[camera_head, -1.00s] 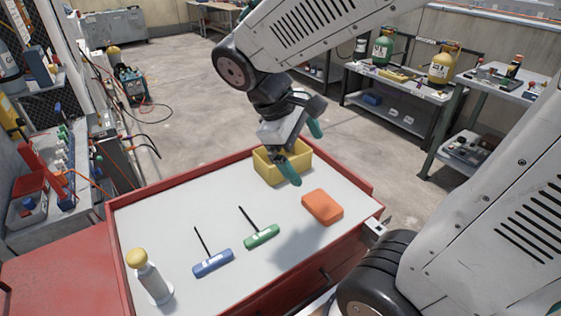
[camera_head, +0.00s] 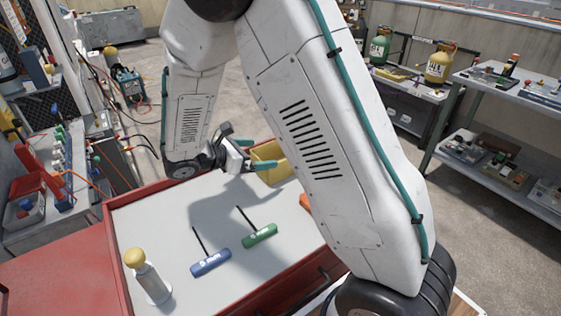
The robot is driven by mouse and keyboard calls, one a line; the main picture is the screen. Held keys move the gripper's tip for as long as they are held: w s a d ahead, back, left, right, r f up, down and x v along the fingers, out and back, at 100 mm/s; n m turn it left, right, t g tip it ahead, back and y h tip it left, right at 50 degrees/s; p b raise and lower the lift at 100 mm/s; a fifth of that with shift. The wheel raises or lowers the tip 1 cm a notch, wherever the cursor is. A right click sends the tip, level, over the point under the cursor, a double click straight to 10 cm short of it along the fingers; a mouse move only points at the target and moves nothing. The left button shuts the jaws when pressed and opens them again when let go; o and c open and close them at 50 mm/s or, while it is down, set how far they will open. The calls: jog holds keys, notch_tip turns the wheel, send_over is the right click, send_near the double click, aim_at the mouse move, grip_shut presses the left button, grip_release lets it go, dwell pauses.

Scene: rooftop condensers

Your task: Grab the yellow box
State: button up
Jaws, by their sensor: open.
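The yellow box (camera_head: 268,174) is an open-topped bin at the far edge of the white-topped red cabinet. My arm covers its right part. My gripper (camera_head: 252,158) is just left of the box, with its teal fingers apart and pointing right toward it. One finger reaches the box's near left side in the picture. The other is near its back left rim. I cannot tell whether either finger touches the box or whether a wall is between them.
On the cabinet top (camera_head: 150,215) lie a blue T-handle tool (camera_head: 211,263) and a green one (camera_head: 259,236). A bottle with a yellow cap (camera_head: 148,277) stands front left. An orange block (camera_head: 305,201) is mostly hidden behind my arm. The left middle of the top is clear.

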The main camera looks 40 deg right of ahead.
aim_at(274, 151)
jog(key=x, duration=0.5)
jog(key=shift+s+d, duration=0.2)
jog(key=shift+d, duration=0.25)
jog(key=c, duration=0.7)
jog(key=shift+r, duration=0.1)
jog(key=shift+c, duration=0.2)
